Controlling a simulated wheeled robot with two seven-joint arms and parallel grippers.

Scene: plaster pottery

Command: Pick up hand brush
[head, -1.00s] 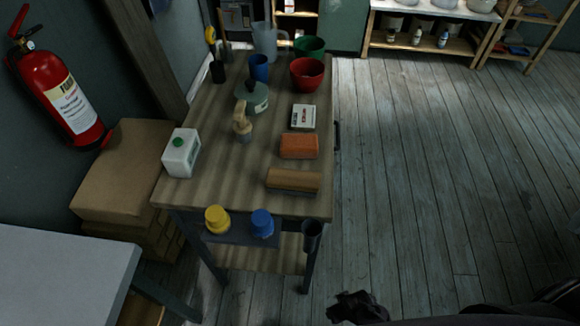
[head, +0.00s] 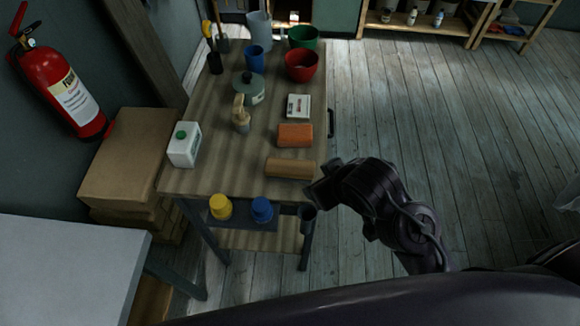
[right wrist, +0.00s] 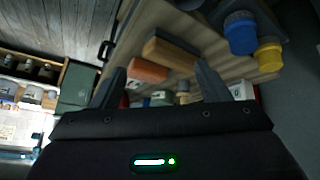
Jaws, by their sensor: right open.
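On the wooden workbench (head: 205,165), a tan wooden block with a darker underside (head: 291,168) lies near the front edge. It looks like a hand brush, and it also shows in the right wrist view (right wrist: 184,52). A beige knobbed tool (head: 241,113) stands upright farther back; I cannot tell its kind. My right gripper (head: 318,188) is just right of the bench's front right corner, apart from the block. In the right wrist view its two fingers (right wrist: 160,84) are spread with nothing held between them. My left gripper is out of view.
An orange block (head: 295,135), a white box (head: 299,105), a lidded jar (head: 249,88), a red bowl (head: 301,66) and a white jug (head: 184,145) stand on the bench. Yellow (head: 220,206) and blue (head: 262,208) jars sit on a lower front shelf. Floor to the right is clear.

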